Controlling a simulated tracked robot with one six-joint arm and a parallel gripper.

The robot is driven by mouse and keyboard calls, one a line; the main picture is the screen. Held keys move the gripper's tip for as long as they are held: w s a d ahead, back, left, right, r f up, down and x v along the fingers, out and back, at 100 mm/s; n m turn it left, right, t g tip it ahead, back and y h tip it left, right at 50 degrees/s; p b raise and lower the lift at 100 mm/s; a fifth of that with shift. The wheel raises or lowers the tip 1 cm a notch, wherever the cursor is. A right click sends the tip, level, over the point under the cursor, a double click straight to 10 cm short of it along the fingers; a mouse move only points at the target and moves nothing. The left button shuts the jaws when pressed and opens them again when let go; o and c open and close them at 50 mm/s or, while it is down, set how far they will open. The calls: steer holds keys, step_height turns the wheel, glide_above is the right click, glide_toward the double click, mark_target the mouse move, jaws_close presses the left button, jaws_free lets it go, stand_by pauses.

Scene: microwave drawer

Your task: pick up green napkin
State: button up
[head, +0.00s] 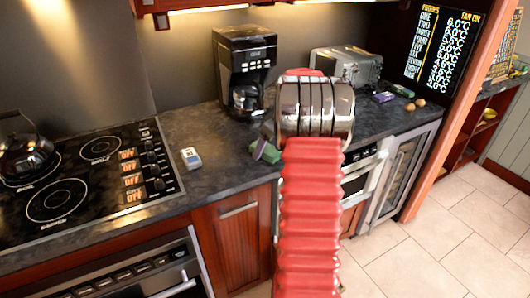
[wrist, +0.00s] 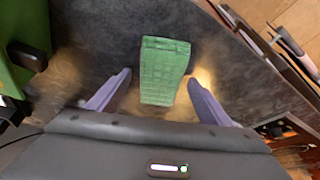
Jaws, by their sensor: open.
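The green napkin (wrist: 165,70) is a folded, block-like green piece on the dark countertop in the wrist view, near the middle. My gripper (wrist: 160,90) is open, with one purple finger on each side of the napkin and a visible gap to both. I cannot tell how high the fingers are above the counter. In the head view, the napkin (head: 271,152) shows only in part, beside a purple finger of my gripper (head: 260,149). My red arm and its metallic joint hide the rest of the gripper and the counter behind it.
A coffee maker (head: 244,68) stands behind the napkin, and a toaster (head: 347,66) stands to the right at the back. A small blue and white item (head: 191,158) lies left on the counter by the black cooktop (head: 75,180). Eggs (head: 415,104) lie far right.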

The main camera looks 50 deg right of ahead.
mark_target(267, 148)
steer(key=shift+c, duration=0.3)
steer(key=c, duration=1.2)
steer(key=shift+o, duration=0.2)
step_height(267, 148, up, 10)
stand_by(0.4)
